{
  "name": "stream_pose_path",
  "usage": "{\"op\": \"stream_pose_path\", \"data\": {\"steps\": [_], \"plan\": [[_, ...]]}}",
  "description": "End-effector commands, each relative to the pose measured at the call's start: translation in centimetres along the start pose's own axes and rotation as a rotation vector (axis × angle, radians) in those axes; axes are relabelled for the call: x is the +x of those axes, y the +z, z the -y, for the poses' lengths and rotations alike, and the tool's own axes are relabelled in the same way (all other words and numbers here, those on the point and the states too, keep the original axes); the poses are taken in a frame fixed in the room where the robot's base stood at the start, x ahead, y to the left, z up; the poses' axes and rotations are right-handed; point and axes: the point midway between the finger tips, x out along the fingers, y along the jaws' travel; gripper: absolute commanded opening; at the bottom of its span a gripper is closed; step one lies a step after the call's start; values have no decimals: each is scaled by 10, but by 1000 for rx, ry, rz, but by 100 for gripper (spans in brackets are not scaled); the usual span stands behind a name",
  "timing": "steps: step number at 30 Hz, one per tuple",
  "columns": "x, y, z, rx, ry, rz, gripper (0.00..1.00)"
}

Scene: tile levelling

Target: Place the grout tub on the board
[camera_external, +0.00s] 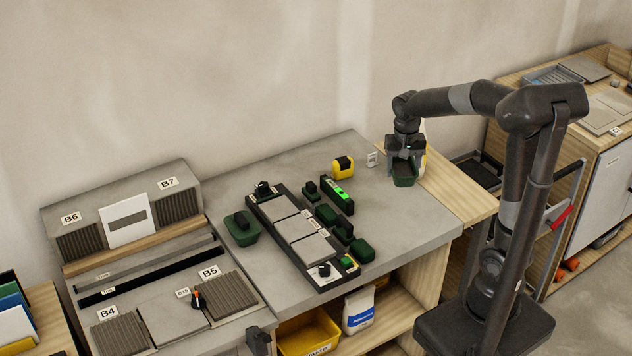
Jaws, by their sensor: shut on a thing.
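My gripper (403,158) is at the far right part of the grey worktop, shut on a dark green tub (404,180), which looks like the grout tub. The tub seems upright. Whether it touches the surface below I cannot tell. The long black board (276,232) with grey tiles on it lies in the middle of the worktop, to the left of my gripper. Another dark green tub (242,234) with a dark thing in it stands to the left of the board.
A green-lit level (338,194) and several dark green blocks (362,250) lie along the board's right side. A yellow tape measure (343,167) and a small white label (372,159) stand behind. The worktop (415,225) is clear at front right.

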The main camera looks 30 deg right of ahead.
Motion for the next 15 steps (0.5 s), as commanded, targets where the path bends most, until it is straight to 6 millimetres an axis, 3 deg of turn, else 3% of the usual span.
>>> {"op": "stream_pose_path", "data": {"steps": [3,9,15], "plan": [[1,-6,-51,82,-1,1,32],[5,-2,-124,199,-4,7,32],[9,10,-172,281,-10,10,32]]}}
